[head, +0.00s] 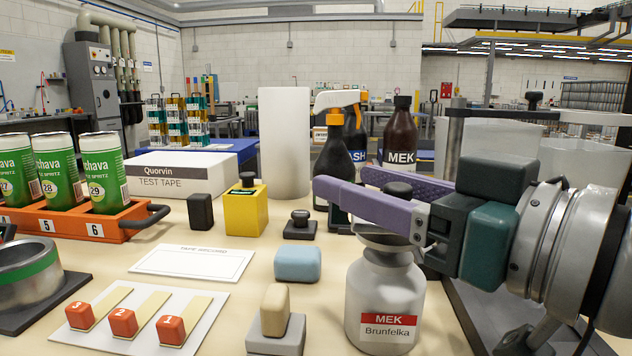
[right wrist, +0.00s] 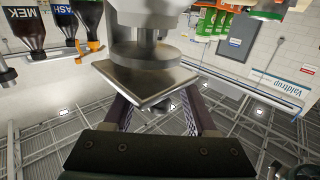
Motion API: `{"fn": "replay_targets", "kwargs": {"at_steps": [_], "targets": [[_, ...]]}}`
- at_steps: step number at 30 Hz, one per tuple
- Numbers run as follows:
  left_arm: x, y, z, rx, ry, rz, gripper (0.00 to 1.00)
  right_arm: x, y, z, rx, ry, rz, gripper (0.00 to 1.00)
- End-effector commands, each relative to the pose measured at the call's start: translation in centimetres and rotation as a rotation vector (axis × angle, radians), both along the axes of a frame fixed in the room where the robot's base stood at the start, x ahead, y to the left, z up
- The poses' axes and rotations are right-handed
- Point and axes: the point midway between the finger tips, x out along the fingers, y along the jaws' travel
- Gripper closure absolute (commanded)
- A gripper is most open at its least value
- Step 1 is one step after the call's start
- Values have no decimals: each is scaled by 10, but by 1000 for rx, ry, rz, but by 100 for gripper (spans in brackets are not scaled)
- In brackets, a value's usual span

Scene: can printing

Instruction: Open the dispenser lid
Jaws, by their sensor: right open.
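The dispenser is a white bottle (head: 385,305) with a red "MEK Brunfelka" label, standing upright at the front right of the table. Its metal lid (right wrist: 148,78) shows in the right wrist view as a tilted square plate above a round disc. A dark knob (head: 397,189) shows over the dispenser in the head view. My right gripper (head: 343,181) comes in from the right with purple fingers spread at lid height. In the right wrist view its fingers (right wrist: 153,98) stand on either side of the knob region. Contact cannot be told. My left gripper is out of view.
A brown MEK bottle (head: 400,135) and a dark spray bottle (head: 335,150) stand close behind the gripper. A blue block (head: 298,263) and a beige-handled stamp (head: 274,312) sit left of the dispenser. An orange can tray (head: 70,222) is at left.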

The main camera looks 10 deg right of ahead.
Motion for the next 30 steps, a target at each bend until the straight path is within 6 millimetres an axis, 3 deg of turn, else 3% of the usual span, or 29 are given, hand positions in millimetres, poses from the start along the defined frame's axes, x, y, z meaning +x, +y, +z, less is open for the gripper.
{"fn": "replay_targets", "kwargs": {"at_steps": [2, 15, 30], "targets": [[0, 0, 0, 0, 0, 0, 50, 0, 0, 0, 0, 0, 0, 50], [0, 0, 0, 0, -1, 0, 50, 0, 0, 0, 0, 0, 0, 99], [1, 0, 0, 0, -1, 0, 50, 0, 0, 0, 0, 0, 0, 100]]}}
